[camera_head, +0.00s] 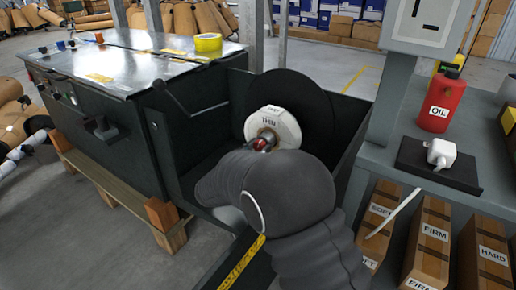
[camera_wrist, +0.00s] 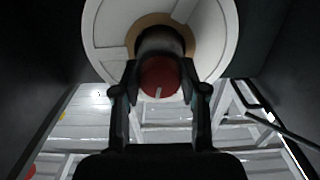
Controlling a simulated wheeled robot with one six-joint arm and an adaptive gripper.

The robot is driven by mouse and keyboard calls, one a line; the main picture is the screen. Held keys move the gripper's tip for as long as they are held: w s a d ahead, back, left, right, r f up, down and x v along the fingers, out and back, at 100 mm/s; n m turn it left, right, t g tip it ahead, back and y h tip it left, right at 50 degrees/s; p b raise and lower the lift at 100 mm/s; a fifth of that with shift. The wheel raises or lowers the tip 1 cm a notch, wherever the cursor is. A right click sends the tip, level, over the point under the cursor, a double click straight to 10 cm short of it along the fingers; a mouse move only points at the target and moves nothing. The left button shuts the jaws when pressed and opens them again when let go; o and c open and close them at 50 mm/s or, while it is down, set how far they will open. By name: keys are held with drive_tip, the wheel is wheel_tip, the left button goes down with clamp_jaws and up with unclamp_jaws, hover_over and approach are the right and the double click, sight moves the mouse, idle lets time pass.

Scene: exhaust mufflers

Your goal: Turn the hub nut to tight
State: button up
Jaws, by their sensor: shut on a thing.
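The hub nut (camera_wrist: 160,78) is red with a pale mark on its face, which points down in the wrist view. It sits at the middle of a white wheel (camera_wrist: 208,40) with a tan centre ring. In the head view the nut (camera_head: 262,143) shows as a small red part in front of the white wheel (camera_head: 284,122), which bears dark lettering. Behind the wheel is a large black disc (camera_head: 312,100). My gripper (camera_wrist: 160,90) is shut on the nut, one finger on each side. In the head view my arm hides most of the gripper.
A dark bin wall (camera_head: 350,150) stands right of the disc. A shelf at right holds a red oil bottle (camera_head: 441,102), a white device (camera_head: 441,152) and labelled boxes (camera_head: 430,240).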

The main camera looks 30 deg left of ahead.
drive_tip(key=shift+m, duration=0.3)
drive_tip(key=m, duration=0.2)
drive_tip(key=shift+m, duration=0.4)
drive_tip(key=m, duration=0.4)
drive_tip(key=shift+a+m, duration=0.1)
drive_tip(key=shift+m, duration=0.2)
drive_tip(key=m, duration=0.3)
drive_tip(key=shift+r+m, duration=0.1)
drive_tip(key=shift+m, duration=2.1)
drive_tip(key=o, duration=1.1)
drive_tip(key=shift+o, duration=0.2)
